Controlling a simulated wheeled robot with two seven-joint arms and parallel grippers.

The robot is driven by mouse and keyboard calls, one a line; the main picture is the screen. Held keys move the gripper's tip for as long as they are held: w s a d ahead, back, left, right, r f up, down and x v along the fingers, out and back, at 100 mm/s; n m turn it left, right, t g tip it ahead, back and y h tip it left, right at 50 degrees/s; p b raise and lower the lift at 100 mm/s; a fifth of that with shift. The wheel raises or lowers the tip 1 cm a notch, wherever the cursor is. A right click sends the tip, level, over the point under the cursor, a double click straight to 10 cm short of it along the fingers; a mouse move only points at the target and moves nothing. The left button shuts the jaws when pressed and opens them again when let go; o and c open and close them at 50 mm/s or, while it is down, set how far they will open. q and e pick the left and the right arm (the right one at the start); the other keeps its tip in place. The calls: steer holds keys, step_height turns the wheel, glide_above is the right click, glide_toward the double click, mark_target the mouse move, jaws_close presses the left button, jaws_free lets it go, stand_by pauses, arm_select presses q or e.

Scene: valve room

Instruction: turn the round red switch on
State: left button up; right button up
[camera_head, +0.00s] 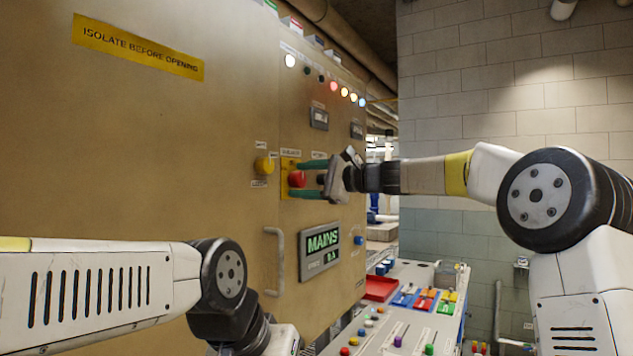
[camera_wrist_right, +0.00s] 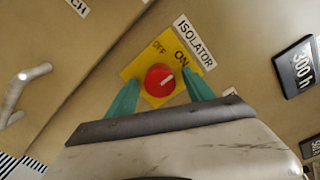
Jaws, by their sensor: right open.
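The round red switch (camera_head: 297,179) sits on a yellow plate on the tan cabinet front. In the right wrist view the switch (camera_wrist_right: 157,82) shows a pale pointer mark slanting to the upper right, on the ON side. The yellow plate (camera_wrist_right: 140,66) reads OFF and ON, beside an ISOLATOR label (camera_wrist_right: 195,42). My right gripper (camera_head: 308,179) is open, its green fingers on either side of the switch. I cannot tell whether they touch it. My left arm shows at the lower left, but its gripper is out of view.
A yellow button (camera_head: 264,165) is left of the switch. A MAINS display (camera_head: 319,250) and a vertical handle (camera_head: 275,262) are below. A sloped console (camera_head: 400,335) with several coloured buttons and a red tray (camera_head: 380,288) stands below right. Indicator lamps (camera_head: 333,87) line the cabinet top.

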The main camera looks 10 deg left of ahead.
steer(key=v, duration=0.7)
steer(key=shift+d, duration=0.35)
steer(key=shift+s, duration=0.15)
steer(key=s+d+f+n+h, duration=0.5)
steer(key=s+d+f+h, duration=0.2)
steer(key=s+d+f, duration=0.6)
steer(key=s+d+f+n+h, duration=0.5)
steer(key=s+d+f+h, duration=0.2)
steer(key=s+d+f, duration=0.6)
steer(key=s+f, duration=0.4)
steer(key=shift+s+d+h, duration=0.15)
steer(key=shift+s+h, duration=0.15)
steer(key=shift+r, duration=0.1)
